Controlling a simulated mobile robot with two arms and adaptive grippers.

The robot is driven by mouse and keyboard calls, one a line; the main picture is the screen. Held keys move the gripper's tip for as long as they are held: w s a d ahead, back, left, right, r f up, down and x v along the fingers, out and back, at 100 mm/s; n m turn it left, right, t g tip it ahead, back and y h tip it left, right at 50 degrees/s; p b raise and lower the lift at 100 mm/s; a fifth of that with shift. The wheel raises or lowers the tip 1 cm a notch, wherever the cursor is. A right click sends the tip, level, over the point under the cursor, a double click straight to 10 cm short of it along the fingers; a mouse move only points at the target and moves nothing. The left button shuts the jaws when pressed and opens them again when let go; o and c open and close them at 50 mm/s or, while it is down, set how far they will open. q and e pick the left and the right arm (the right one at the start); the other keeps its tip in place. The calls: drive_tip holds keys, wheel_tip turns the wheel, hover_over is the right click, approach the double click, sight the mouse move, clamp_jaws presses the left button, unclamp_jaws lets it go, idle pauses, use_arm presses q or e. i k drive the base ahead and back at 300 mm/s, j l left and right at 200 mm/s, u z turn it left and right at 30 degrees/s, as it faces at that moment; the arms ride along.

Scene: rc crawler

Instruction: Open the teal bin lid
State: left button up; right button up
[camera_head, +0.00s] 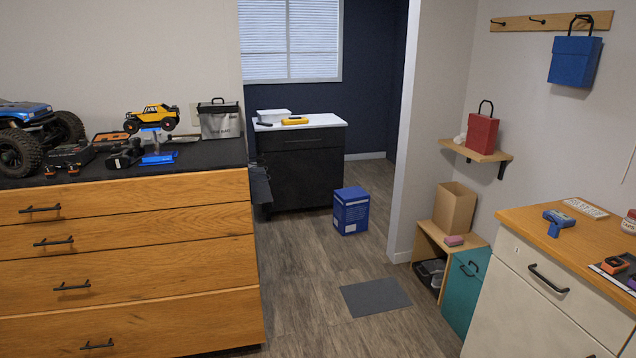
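The teal bin (463,298) stands on the floor at the lower right, between a small wooden bench and a white-fronted cabinet. The cabinet partly hides the bin's right side. Neither of my grippers is in view.
The wooden bench (424,243) holds an open cardboard box (454,208). The white cabinet (540,300) stands close on the bin's right. A grey mat (375,297) lies on open floor left of the bin. A wooden drawer unit (130,262) fills the left.

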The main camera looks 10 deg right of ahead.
sight(476, 260)
drive_tip(key=i+l+z, duration=0.1)
drive_tip(key=i+z, duration=0.2)
drive_tip(key=i, duration=0.2)
drive_tip(key=i+z, duration=0.3)
drive_tip(key=i, duration=0.15)
drive_tip(key=i+j+z, duration=0.2)
drive_tip(key=i+z, duration=0.15)
drive_tip(key=i+j+z, duration=0.3)
drive_tip(key=i, duration=0.25)
